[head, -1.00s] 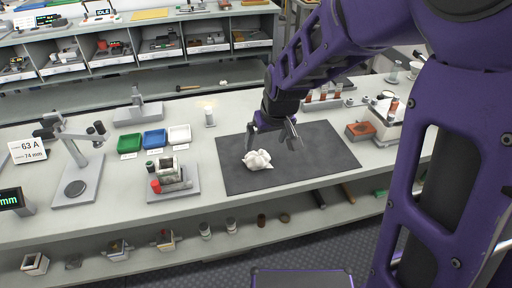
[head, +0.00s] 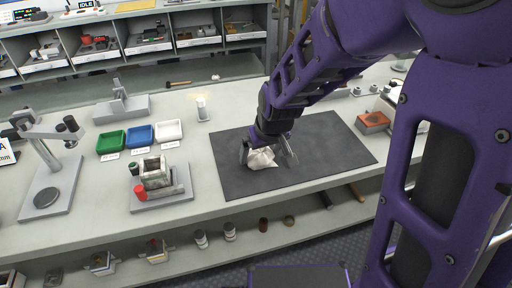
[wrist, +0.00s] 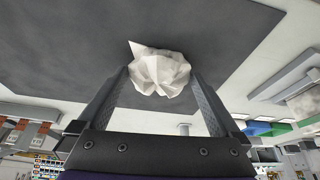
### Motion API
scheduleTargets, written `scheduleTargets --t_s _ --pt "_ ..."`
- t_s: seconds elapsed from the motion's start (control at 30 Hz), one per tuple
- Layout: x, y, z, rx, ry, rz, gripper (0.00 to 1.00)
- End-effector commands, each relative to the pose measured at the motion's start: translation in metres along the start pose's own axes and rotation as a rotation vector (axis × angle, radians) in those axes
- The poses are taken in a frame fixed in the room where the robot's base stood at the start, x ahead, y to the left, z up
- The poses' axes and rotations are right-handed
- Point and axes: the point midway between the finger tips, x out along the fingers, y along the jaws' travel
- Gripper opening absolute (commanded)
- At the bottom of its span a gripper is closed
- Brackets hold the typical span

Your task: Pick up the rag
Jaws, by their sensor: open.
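The rag (head: 262,158) is a crumpled white cloth lying on the dark grey mat (head: 330,140). My gripper (head: 268,158) is open over it in the head view, with one finger on each side, and it hides part of the rag's top. In the wrist view the rag (wrist: 160,72) sits at the far end of the gap between the two open fingers (wrist: 158,95), with the mat (wrist: 60,50) behind it. I cannot tell whether the fingers touch the rag.
Green (head: 110,141), blue (head: 140,135) and white (head: 168,130) trays stand left of the mat. A fixture with a red knob (head: 160,185) is in front of them. A reddish-brown block (head: 373,121) lies at the right. The mat around the rag is clear.

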Motion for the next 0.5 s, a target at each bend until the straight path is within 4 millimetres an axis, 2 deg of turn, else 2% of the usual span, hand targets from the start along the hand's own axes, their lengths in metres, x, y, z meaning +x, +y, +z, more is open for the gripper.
scheduleTargets --t_s 0.03,0.3,0.37,0.5 --pt "0.0086 -0.0004 0.0057 0.0 0.0 0.0 1.0" --pt "0.008 -0.0007 0.0065 0.0 0.001 0.0 1.0" --pt "0.008 -0.0006 0.0065 0.0 0.0 0.0 0.91" --pt "0.008 -0.0006 0.0065 0.0 0.0 0.0 0.66"
